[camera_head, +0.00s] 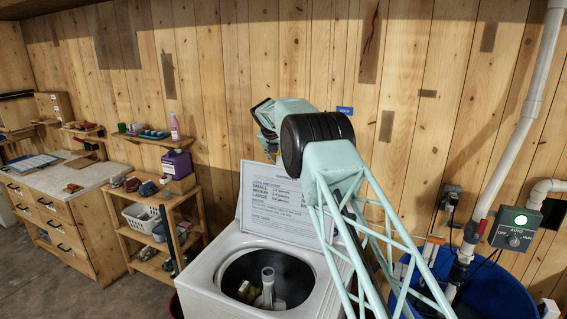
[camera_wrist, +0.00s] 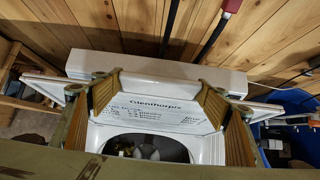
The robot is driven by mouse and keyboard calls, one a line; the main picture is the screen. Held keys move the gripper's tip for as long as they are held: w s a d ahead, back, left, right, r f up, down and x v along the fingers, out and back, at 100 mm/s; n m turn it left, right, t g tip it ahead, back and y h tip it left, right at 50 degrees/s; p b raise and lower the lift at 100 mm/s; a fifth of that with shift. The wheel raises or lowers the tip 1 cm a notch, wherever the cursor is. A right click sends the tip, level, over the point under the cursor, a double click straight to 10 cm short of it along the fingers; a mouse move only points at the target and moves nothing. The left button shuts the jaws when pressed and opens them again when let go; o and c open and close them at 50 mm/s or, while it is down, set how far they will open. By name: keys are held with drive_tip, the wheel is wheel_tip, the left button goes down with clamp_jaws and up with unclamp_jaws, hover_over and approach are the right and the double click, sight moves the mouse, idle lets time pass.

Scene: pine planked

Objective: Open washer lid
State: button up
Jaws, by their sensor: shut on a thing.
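The white top-loading washer (camera_head: 212,268) stands at the lower centre of the head view. Its lid (camera_head: 272,208) is raised, standing nearly upright at the back with its printed inner side showing. The round drum opening (camera_head: 292,272) is uncovered, with a pale agitator (camera_head: 267,288) and something yellowish inside. In the wrist view my gripper (camera_wrist: 160,84) has its two wooden-looking fingers spread wide, at the left and right of the lid's printed face (camera_wrist: 152,106). The fingers bear on the lid; the exact contact is hard to see. In the head view my arm hides the lid's right part.
A blue bin (camera_head: 478,292) stands right of the washer, below a control box (camera_head: 515,229) with a green light and white pipes. A wooden shelf (camera_head: 150,228) with a white basket stands at left, beside a workbench (camera_head: 62,205). The plank wall is close behind.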

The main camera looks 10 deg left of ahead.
drive_tip(key=shift+w+r, duration=0.25)
drive_tip(key=shift+w, duration=0.2)
drive_tip(key=o, duration=1.2)
drive_tip(key=shift+s, duration=0.1)
drive_tip(key=shift+c, duration=0.2)
drive_tip(key=shift+f, duration=0.2)
drive_tip(key=shift+r, duration=0.1)
drive_tip(key=v, duration=1.1)
drive_tip(key=shift+s+r, duration=0.2)
drive_tip(key=shift+r, duration=0.1)
